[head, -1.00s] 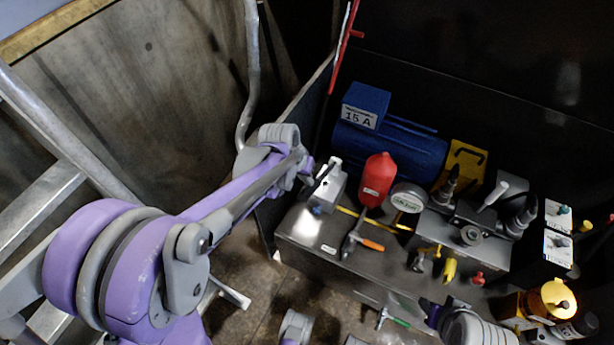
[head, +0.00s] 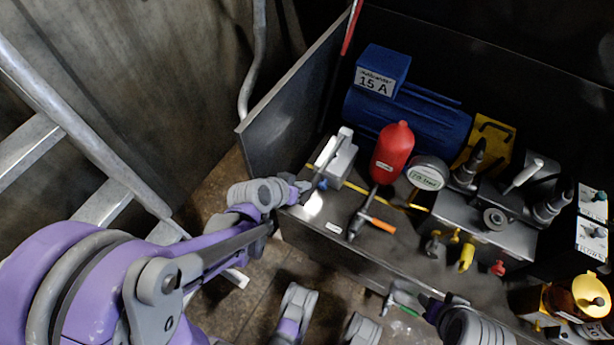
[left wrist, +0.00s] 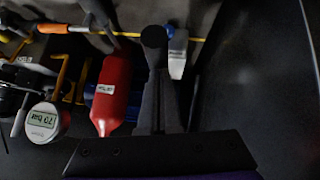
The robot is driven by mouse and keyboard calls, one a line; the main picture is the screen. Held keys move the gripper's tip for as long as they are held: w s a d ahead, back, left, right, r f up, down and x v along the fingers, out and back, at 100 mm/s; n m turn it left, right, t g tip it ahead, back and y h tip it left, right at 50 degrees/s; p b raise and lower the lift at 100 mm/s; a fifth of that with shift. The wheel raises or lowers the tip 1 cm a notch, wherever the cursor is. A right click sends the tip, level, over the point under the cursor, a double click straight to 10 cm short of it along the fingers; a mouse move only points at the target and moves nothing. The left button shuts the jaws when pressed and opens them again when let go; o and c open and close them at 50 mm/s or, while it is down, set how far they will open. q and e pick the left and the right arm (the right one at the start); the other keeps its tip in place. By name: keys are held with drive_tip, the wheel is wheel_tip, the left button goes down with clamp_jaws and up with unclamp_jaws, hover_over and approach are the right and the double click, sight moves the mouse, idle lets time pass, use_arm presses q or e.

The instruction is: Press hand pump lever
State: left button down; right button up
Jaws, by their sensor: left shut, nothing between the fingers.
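A red cylinder (head: 392,152), a round gauge (head: 427,174) and a blue motor (head: 410,117) stand right of the block. A dark side panel (head: 285,120) rises at left. Metal rails (head: 80,125) stand farther left.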

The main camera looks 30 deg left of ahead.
use_arm(q)
drive_tip(key=shift+s+f+b, duration=0.15)
drive_tip(key=shift+f+b, duration=0.25)
drive_tip(key=shift+f, duration=0.45)
drive_tip(key=shift+s+f, duration=0.2)
drive_tip(key=shift+s, duration=0.05)
drive_tip(key=shift+d, duration=0.1)
drive_tip(key=shift+w+r, duration=0.1)
drive_tip(key=shift+r, duration=0.35)
drive_tip(key=w+a+r+p+v, duration=0.1)
drive_tip(key=p+v, duration=0.6)
drive_tip(key=v, duration=0.5)
drive_tip(key=shift+w+r, duration=0.15)
drive_tip(key=shift+r, duration=0.35)
